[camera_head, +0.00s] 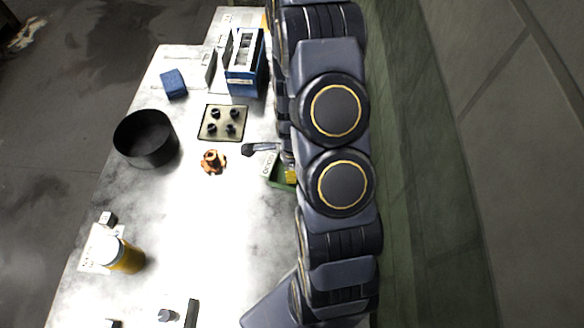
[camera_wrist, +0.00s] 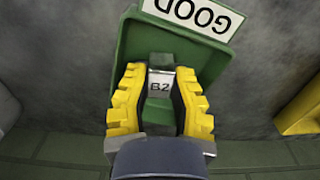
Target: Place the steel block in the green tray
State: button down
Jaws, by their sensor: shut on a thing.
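The steel block (camera_wrist: 161,84), grey and marked "B2", sits between the yellow fingers of my gripper (camera_wrist: 160,74) in the wrist view. My gripper is shut on it. The green tray (camera_wrist: 131,50) with a white "GOOD" label lies behind the block and the fingertips. The block is over or inside the tray's outline; I cannot tell whether it touches the floor. In the head view, my arm hides most of the tray (camera_head: 276,184), and a yellow part of my gripper (camera_head: 290,174) shows at it. The block is not visible there.
The tray stands near the table's right edge, by a green wall. To its left are an orange-brown flanged part (camera_head: 213,162), a plate with black pegs (camera_head: 223,123) and a black round bin (camera_head: 147,138). A blue box (camera_head: 245,62) stands behind. The table's front middle is clear.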

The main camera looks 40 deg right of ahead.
jog(key=c, duration=1.1)
grip_release()
jog(key=shift+f, duration=0.1)
notch_tip(320, 180, up, 12)
jog(key=s+a+r+n, duration=0.3)
jog(key=a+r+n, duration=0.7)
jog(key=n, duration=0.2)
jog(key=s+a+r+n, duration=0.2)
jog(key=s+r+n, duration=0.2)
jog(key=n, duration=0.3)
jog(key=s+a+r+n+g, duration=0.1)
jog(key=s+a+r+n, duration=0.2)
jog(key=s+n, duration=0.3)
jog(key=shift+s+r+n+g, duration=0.3)
jog(key=shift+r+n, duration=0.1)
jog(key=shift+n, duration=0.6)
